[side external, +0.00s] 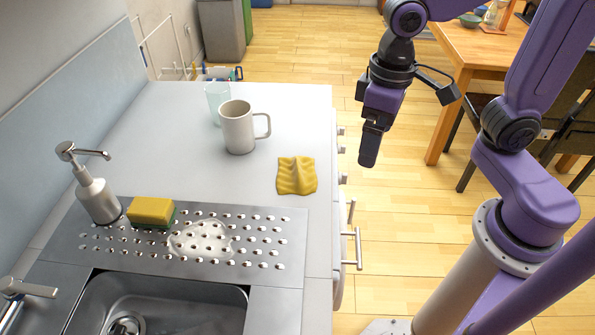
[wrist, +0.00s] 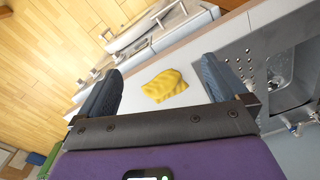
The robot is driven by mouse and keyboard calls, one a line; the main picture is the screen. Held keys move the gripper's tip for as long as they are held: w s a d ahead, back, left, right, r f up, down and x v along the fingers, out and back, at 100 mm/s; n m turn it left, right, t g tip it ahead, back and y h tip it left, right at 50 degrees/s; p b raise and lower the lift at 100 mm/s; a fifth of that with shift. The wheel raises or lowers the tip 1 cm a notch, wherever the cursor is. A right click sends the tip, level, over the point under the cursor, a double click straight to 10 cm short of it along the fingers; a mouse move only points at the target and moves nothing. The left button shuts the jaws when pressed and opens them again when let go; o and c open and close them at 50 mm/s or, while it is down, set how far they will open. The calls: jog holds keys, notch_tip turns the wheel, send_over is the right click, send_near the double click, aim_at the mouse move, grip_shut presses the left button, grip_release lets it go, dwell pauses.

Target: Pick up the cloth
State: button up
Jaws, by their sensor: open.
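A yellow cloth (side external: 297,176) lies slightly bunched on the grey counter, near its right edge in the side external view. It also shows in the wrist view (wrist: 165,85), between and beyond my two fingers. My gripper (side external: 369,150) hangs to the right of the cloth and above it, out past the counter's edge. In the wrist view my gripper (wrist: 160,85) has its fingers wide apart with nothing between them. It is not touching the cloth.
A beige mug (side external: 238,128) and a clear glass (side external: 216,98) stand behind the cloth. A yellow sponge (side external: 151,211), a soap dispenser (side external: 94,190) and a perforated drainboard (side external: 270,240) lie left, beside the sink (side external: 160,300). The counter around the cloth is clear.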

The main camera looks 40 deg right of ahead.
jog(key=w+a+r+m, duration=0.1)
jog(key=w+a+m, duration=0.2)
jog(key=w+m, duration=0.35)
jog(key=w+a+r+m, duration=0.1)
jog(key=w+a+m, duration=0.1)
jog(key=w+m, duration=0.45)
send_over(298, 164)
jog(key=f, duration=1.2)
jog(key=shift+a, duration=0.25)
jog(key=shift+d+f, duration=0.2)
jog(key=shift+f, duration=2.45)
jog(key=c, duration=0.8)
